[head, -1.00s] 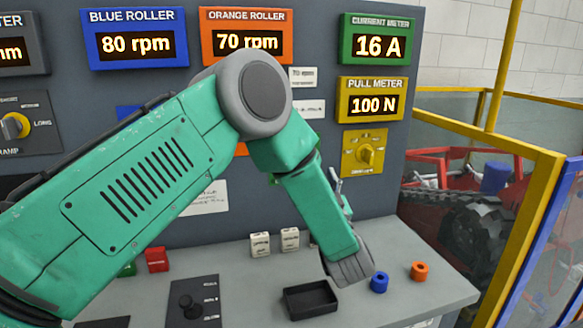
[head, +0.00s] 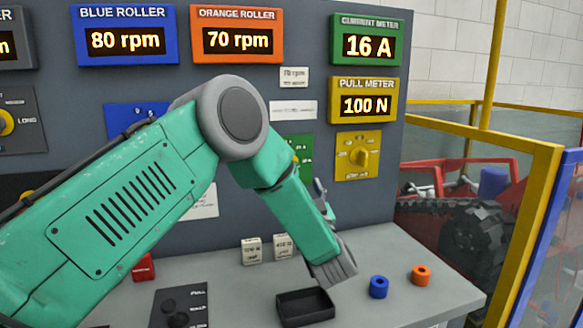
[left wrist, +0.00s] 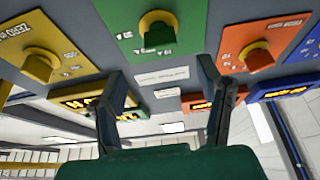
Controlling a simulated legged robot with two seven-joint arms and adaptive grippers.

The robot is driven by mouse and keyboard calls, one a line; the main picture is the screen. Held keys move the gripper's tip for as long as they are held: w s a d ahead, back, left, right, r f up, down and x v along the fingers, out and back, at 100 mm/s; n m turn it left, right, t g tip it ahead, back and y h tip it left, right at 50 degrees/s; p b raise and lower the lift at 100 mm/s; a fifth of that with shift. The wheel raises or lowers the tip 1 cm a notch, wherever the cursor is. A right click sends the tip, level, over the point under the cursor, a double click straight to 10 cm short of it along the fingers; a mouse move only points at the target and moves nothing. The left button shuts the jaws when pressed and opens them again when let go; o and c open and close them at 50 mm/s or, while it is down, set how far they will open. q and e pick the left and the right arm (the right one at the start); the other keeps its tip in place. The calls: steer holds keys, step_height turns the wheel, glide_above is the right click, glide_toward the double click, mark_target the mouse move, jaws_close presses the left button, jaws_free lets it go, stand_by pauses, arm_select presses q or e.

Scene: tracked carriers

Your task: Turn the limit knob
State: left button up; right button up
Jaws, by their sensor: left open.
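My left gripper (left wrist: 160,72) is open and empty, its two dark fingers apart, pointing at the panel. In the left wrist view a green plate with a yellow knob (left wrist: 157,30) lies ahead of the fingers. A yellow plate with a knob (left wrist: 41,65) is at left and an orange plate with a knob (left wrist: 258,58) at right. I cannot read which is the limit knob. In the head view a yellow knob (head: 362,157) sits under the pull meter, and the green plate (head: 304,150) is partly hidden by my arm. The left gripper is mostly hidden there. My right gripper is not in view.
The pull meter (head: 363,102) reads 100 N and the current meter (head: 366,43) 16 A. A yellow-framed barrier (head: 520,220) stands at right.

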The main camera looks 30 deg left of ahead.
arm_select(q)
steer(key=x, duration=0.9)
steer(key=shift+a+f, duration=0.15)
steer(key=shift+a, duration=0.1)
steer(key=shift+d, duration=0.3)
steer(key=shift+s+d, duration=0.1)
steer(key=c, duration=1.1)
